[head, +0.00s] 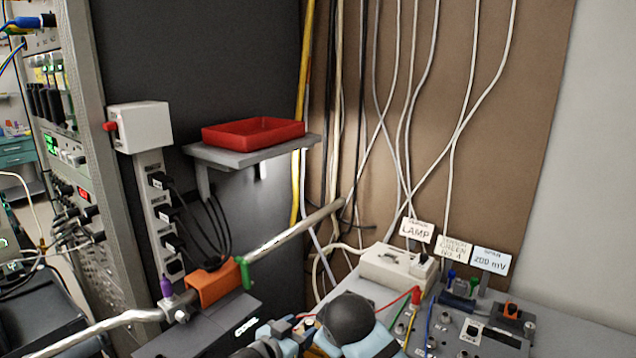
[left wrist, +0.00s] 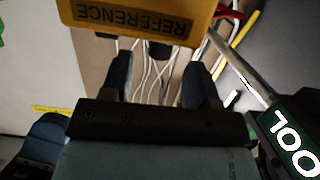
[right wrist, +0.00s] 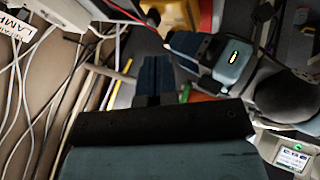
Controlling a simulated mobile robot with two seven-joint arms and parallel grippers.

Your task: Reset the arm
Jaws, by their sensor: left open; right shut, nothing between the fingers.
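My left gripper (left wrist: 158,82) shows in the left wrist view with its two dark blue fingers spread apart and nothing between them. A yellow block (left wrist: 140,15) marked REFERENCE, seen upside down, is at the top edge beyond the fingers. In the head view blue-grey parts of my left gripper (head: 275,338) show at the bottom edge, mostly cut off. My right gripper (right wrist: 156,76) shows in the right wrist view with its fingers together and empty. Another blue-grey arm part of mine is close to its right in that view.
A metal rod (head: 295,230) with an orange clamp (head: 214,285) slants across the bench above a black box labelled COOL (head: 205,325). A red tray (head: 253,132) is on a grey shelf (head: 250,153). A labelled control panel (head: 470,325) is at the right. Cables hang behind.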

